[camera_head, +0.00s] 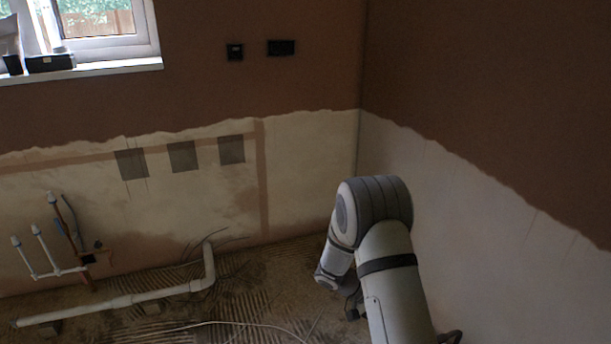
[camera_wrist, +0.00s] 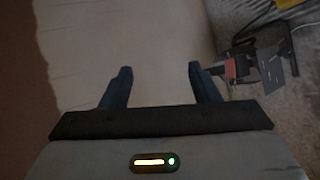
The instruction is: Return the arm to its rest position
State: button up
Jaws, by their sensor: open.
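My gripper (camera_wrist: 160,82) shows in the wrist view with its two dark fingers spread apart. It is open, with nothing between the fingers. Behind it in that view is the pale lower wall. In the head view my arm rises from the bottom right, bends at a grey joint, and its far part points down toward the floor. The gripper itself cannot be made out clearly in the head view.
A white waste pipe (camera_head: 130,299) runs along the rough floor (camera_head: 250,285) at left. Capped pipes (camera_head: 42,250) stand by the left wall. Loose cables lie on the floor. The right wall (camera_head: 480,240) is close to my arm. Dark equipment (camera_wrist: 255,66) shows at right in the wrist view.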

jog(key=s+a+r+t+y+p, duration=0.2)
jog(key=s+r+p, duration=0.4)
jog(key=r, duration=0.8)
jog(key=s+a+r+n+t+y+p, duration=0.1)
jog(key=s+r+y+p, duration=0.5)
jog(key=r, duration=0.9)
jog(key=s+a+r+n+t+y+p, duration=0.1)
jog(key=s+a+r+t+y+p, duration=0.2)
jog(key=r, duration=1.1)
jog(key=s+a+p, duration=0.2)
jog(key=s+p, duration=0.3)
jog(key=s, duration=0.1)
jog(key=shift+s+a+r+y, duration=0.2)
jog(key=shift+a+y, duration=0.15)
jog(key=shift+y, duration=0.05)
